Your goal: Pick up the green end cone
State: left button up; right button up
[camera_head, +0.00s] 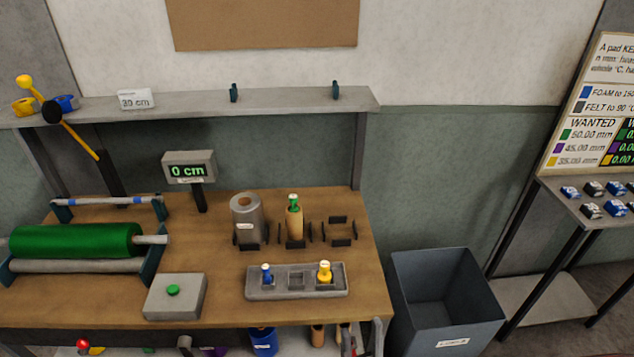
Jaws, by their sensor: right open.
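The green end cone (294,203) is small and sits on top of an upright tan core (294,224), which stands in a dark holder on the wooden bench (220,280). The grey tray (254,288) in front of it holds a blue cone (266,273) at left and a yellow cone (324,272) at right. The tray's middle socket looks empty. My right gripper (362,336) shows at the bottom edge by the bench's front right corner. It is open and well below and right of the green cone. Only a grey tip, possibly my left gripper (184,345), shows at the bottom left.
A grey roll (246,222) stands left of the tan core, and an empty holder (339,233) is to its right. A green roller (75,241), a button box (175,297) and a display (190,168) are farther left. A grey bin (447,300) stands right of the bench.

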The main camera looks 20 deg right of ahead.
aim_at(293, 198)
jog(key=i+l+u, duration=0.1)
jog(key=l+u, duration=0.15)
jog(key=l, duration=0.7)
jog(key=l+u, duration=0.25)
jog(key=l, duration=0.7)
jog(key=i+l+u, duration=0.2)
jog(key=l, duration=0.35)
jog(key=i, duration=0.3)
